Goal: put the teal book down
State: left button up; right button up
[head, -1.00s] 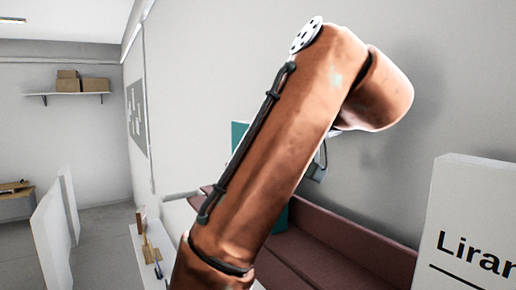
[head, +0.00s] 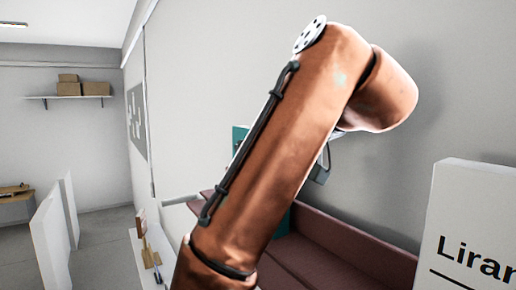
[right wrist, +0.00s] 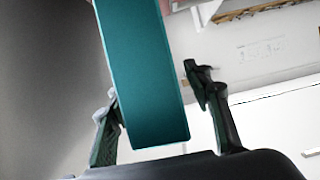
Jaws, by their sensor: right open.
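The teal book (right wrist: 148,75) fills the middle of the right wrist view, with its near end close to the palm. My right gripper (right wrist: 151,79) is open around it. The left finger is at or very near the book's edge, and a gap shows between the book and the right finger. In the head view a bit of teal, likely the book (head: 239,137), shows beside my copper arm, which hides most of it and the right gripper. My left gripper is in neither view.
A dark red sofa (head: 335,250) stands along the wall behind my arm. A white panel with lettering (head: 475,220) is at the right. A low white shelf with small items (head: 140,258) and white partitions (head: 52,235) are at the left.

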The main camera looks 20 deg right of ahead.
jog(key=b+v, duration=0.4)
jog(key=v, duration=0.7)
jog(key=shift+s, duration=0.35)
